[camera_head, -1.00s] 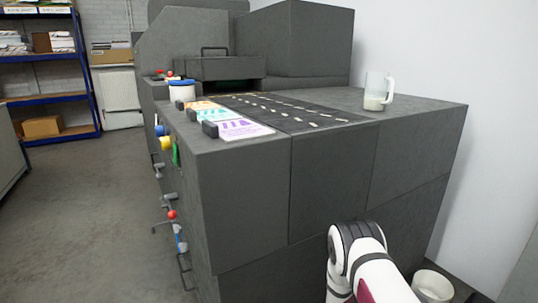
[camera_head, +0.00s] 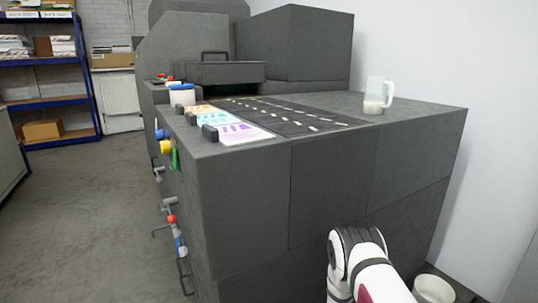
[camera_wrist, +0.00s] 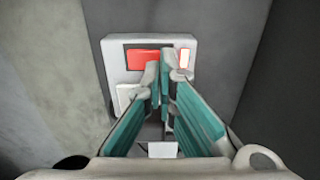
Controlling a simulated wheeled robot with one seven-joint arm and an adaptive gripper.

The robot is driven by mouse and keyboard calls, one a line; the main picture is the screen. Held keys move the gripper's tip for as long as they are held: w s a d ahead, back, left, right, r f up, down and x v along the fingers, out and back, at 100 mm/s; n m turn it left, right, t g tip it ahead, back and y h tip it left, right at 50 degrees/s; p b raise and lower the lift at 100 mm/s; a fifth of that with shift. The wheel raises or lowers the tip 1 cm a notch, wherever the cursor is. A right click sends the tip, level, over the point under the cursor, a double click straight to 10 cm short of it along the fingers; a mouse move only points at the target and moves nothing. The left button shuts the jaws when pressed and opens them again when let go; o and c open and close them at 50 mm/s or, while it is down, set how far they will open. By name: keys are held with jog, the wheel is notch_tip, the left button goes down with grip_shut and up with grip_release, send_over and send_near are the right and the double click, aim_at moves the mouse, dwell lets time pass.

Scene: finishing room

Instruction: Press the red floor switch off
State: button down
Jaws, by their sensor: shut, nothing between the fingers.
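In the wrist view, a white switch box (camera_wrist: 118,68) sits against dark grey panels. It carries a red switch (camera_wrist: 143,58) in a dark surround. A glowing red-and-white light (camera_wrist: 184,59) is at its right, and a pale square (camera_wrist: 124,96) is at its lower left. My gripper (camera_wrist: 160,62) is shut and empty, with its teal-sided fingers pointing at the box. The fingertips overlap the right edge of the red switch; I cannot tell whether they touch it. The head view shows part of my arm but not the gripper or the switch.
A large dark grey machine (camera_head: 240,205) fills the middle of the head view. Levers and coloured knobs (camera_head: 166,147) stick out on its left side. A jug (camera_head: 378,92) stands on top. A white bin (camera_head: 434,289) is at lower right. Open floor (camera_head: 85,210) lies left.

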jog(key=shift+f+b, duration=0.95)
jog(key=shift+f, duration=0.1)
dwell(0.4)
jog(key=shift+r+p, duration=2.25)
jog(key=shift+r, duration=1.3)
